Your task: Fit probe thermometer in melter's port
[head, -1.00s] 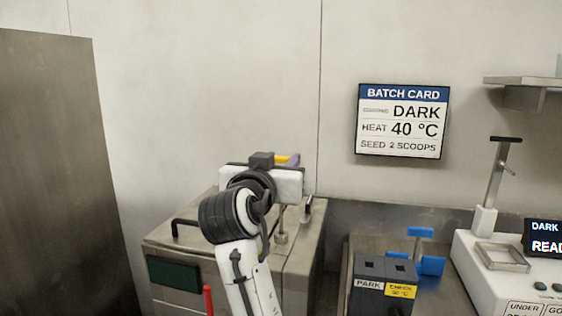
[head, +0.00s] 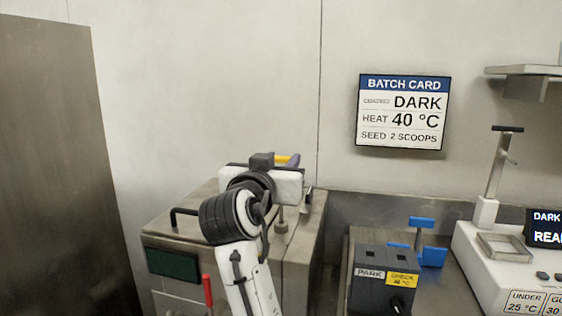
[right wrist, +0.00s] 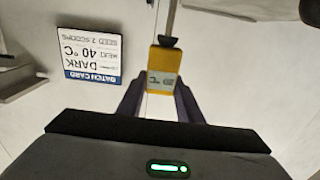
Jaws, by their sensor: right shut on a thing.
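The melter (head: 215,270) is the steel box with a dark green panel below my right arm. My right gripper (head: 294,161) is above its top and is shut on the probe thermometer, whose yellow body (head: 282,159) shows behind the gripper. In the right wrist view the yellow body (right wrist: 163,75) sits between the dark purple fingers, with a black collar and a thin metal stem beyond it. In the head view a short stem shows over a small metal port (head: 281,227) on the melter. I cannot tell whether the tip is inside it. My left gripper is not in view.
A dark block labelled PARK (head: 370,272) stands right of the melter, with blue-handled items (head: 432,256) behind it. A white machine (head: 490,270) with a display is at the far right. A batch card (head: 403,112) hangs on the wall. A red-topped lever (head: 207,290) is in front of the melter.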

